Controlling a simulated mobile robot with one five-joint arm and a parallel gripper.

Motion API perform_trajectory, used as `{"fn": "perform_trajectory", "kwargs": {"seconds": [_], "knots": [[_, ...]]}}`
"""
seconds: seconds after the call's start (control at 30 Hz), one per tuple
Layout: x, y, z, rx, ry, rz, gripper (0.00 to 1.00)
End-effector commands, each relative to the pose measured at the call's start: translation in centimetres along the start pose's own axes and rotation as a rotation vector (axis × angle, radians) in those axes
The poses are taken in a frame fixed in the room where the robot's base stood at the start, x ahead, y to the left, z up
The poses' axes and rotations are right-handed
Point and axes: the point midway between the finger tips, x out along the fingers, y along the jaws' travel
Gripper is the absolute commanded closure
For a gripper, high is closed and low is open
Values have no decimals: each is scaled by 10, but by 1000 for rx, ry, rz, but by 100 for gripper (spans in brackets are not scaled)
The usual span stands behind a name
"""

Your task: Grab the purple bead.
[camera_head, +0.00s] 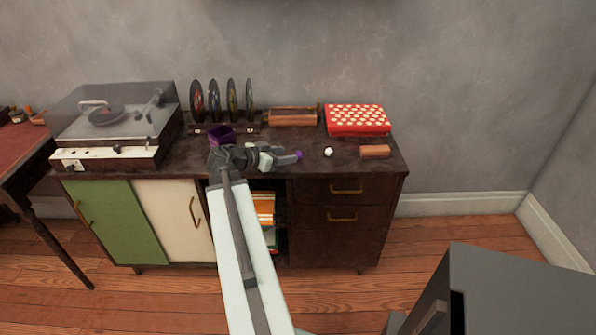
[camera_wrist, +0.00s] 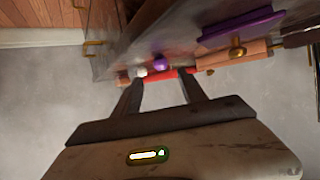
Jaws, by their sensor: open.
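The purple bead (camera_head: 299,154) is small and round and sits on the dark cabinet top, right at the tip of my gripper (camera_head: 284,158) in the head view. In the wrist view the purple bead (camera_wrist: 161,62) lies just beyond the fingertips, about midway between them. My gripper (camera_wrist: 161,77) is open, with nothing seen between its fingers but background. Whether a finger touches the bead cannot be told.
A white bead (camera_head: 328,152) sits to the right of the purple one, with an orange-brown block (camera_head: 375,151) further right. A red dotted box (camera_head: 357,119), a brown roller-like object (camera_head: 291,117) and upright records (camera_head: 232,100) stand behind. A purple box (camera_head: 221,137) is left.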

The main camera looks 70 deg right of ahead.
Motion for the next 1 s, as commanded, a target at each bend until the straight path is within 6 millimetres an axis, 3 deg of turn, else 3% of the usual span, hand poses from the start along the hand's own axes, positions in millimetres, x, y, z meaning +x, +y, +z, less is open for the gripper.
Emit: {"fn": "perform_trajectory", "kwargs": {"seconds": [0.47, 0.73, 0.97, 1.0], "knots": [[30, -1, -1, -1, -1, -2, 51], [74, -2, 0, -1, -1, -1, 51], [75, -1, -3, -3, -1, -4, 51], [75, -1, -3, -3, -1, -4, 62]]}}
